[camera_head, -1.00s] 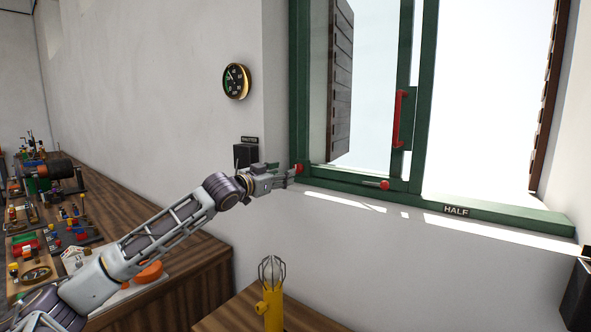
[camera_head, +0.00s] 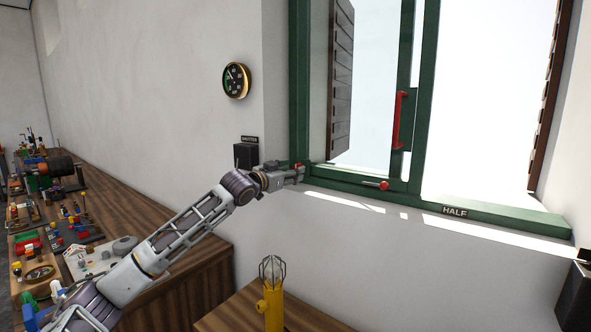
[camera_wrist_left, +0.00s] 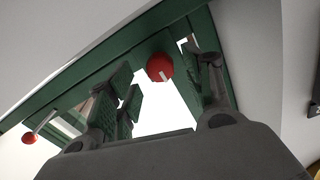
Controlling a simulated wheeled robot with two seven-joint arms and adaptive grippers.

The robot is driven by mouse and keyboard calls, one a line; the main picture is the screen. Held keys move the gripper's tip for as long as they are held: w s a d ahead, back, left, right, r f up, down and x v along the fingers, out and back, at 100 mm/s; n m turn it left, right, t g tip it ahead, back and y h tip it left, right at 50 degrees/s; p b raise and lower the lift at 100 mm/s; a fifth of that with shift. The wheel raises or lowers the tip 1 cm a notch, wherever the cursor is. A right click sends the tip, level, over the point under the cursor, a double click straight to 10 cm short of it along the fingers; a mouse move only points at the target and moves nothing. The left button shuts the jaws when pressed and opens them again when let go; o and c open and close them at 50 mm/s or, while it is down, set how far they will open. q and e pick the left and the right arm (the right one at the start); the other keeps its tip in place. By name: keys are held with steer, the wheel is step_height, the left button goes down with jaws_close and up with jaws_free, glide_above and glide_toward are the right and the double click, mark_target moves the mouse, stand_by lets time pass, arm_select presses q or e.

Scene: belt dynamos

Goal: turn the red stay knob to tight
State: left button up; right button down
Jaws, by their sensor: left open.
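A round red knob (camera_wrist_left: 159,67) with a white mark on its face sits on the green window frame in the left wrist view. My left gripper (camera_wrist_left: 165,90) is open, with one finger on either side of this knob. I cannot tell whether either finger touches it. In the head view my left gripper (camera_head: 298,174) is at the lower left corner of the window frame, and only a little red of the knob (camera_head: 298,166) shows past it. No tight marking is readable. My right gripper is not in view.
A second red knob (camera_head: 384,185) on a short rod is on the lower frame, below a red handle (camera_head: 398,118). A HALF label (camera_head: 455,210) is on the sill. A dark SHUTTER box (camera_head: 246,155) is left of my gripper. A yellow caged lamp (camera_head: 272,300) stands below.

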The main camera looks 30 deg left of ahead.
arm_select(q)
steer(key=shift+w, duration=1.25)
steer(key=shift+w+d+p, duration=0.1)
steer(key=shift+w+p, duration=0.1)
steer(key=shift+p, duration=0.1)
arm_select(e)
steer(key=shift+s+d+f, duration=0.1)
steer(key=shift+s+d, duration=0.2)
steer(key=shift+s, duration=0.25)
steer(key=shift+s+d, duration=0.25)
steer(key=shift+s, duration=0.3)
arm_select(q)
steer(key=shift+c, duration=0.4)
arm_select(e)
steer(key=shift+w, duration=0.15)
arm_select(q)
steer(key=c, duration=0.9)
steer(key=shift+c, duration=0.2)
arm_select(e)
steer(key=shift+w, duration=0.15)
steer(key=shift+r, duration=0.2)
